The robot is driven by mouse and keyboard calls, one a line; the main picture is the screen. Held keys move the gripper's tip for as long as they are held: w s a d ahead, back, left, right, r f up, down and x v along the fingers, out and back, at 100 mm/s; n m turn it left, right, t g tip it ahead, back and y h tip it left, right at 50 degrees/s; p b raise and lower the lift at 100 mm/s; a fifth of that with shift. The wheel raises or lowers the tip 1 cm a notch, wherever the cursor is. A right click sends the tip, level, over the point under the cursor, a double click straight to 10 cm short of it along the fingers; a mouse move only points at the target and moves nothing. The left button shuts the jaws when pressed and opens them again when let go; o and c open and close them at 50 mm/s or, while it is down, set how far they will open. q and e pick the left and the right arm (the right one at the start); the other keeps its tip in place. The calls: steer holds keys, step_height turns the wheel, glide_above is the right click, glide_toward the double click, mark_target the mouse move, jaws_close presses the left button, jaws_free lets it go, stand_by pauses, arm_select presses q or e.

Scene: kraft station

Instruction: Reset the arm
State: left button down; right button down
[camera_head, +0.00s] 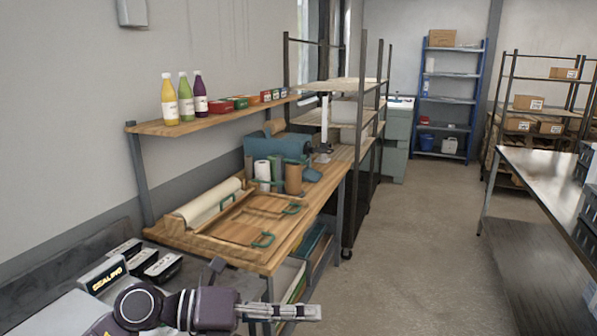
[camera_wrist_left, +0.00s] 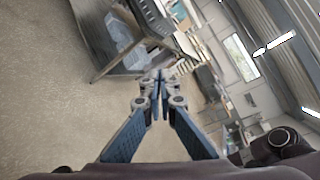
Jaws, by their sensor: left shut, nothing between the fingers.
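My left arm comes in at the bottom left of the head view, and its gripper (camera_head: 300,312) points to the right, in front of the wooden workbench. The left gripper also shows in the left wrist view (camera_wrist_left: 160,78), with its two fingers together and nothing between them. It is apart from every object. My right gripper is in neither view.
The wooden bench (camera_head: 318,190) holds a tray (camera_head: 235,230), a paper roll (camera_head: 208,200) and cups. Bottles stand on the shelf (camera_head: 225,115) above. A metal table (camera_head: 540,175) stands right, with clear floor (camera_head: 420,240) between.

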arm_select(q)
step_height(320, 180, up, 7)
steer(key=n+t+h, duration=0.4)
steer(key=n+t, duration=0.1)
steer(key=w+a+n+t+y, duration=0.7)
steer(key=n+t, duration=0.4)
steer(key=n, duration=0.4)
steer(key=s+a+f+n+g+y, duration=0.2)
steer(key=a+f+n+y, duration=0.5)
steer(key=f, duration=0.2)
steer(key=s+a+f+n+g+y, duration=0.1)
steer(key=s+a+f+n+y, duration=0.1)
steer(key=a+f+n+y, duration=0.55)
steer(key=s+f+n+g+h, duration=0.15)
steer(key=s+f+g, duration=0.45)
steer(key=s+f, duration=0.6)
steer(key=s+f+n+g, duration=0.3)
steer(key=s+f+g, duration=0.3)
steer(key=s+f, duration=0.65)
steer(key=s+f+g+b, duration=0.1)
steer(key=s+f+b, duration=0.15)
steer(key=f, duration=2.25)
steer(key=s+a+f+g+b, duration=0.1)
steer(key=s+a+f, duration=0.2)
steer(key=s+f, duration=1.5)
steer(key=shift+f+g, duration=0.3)
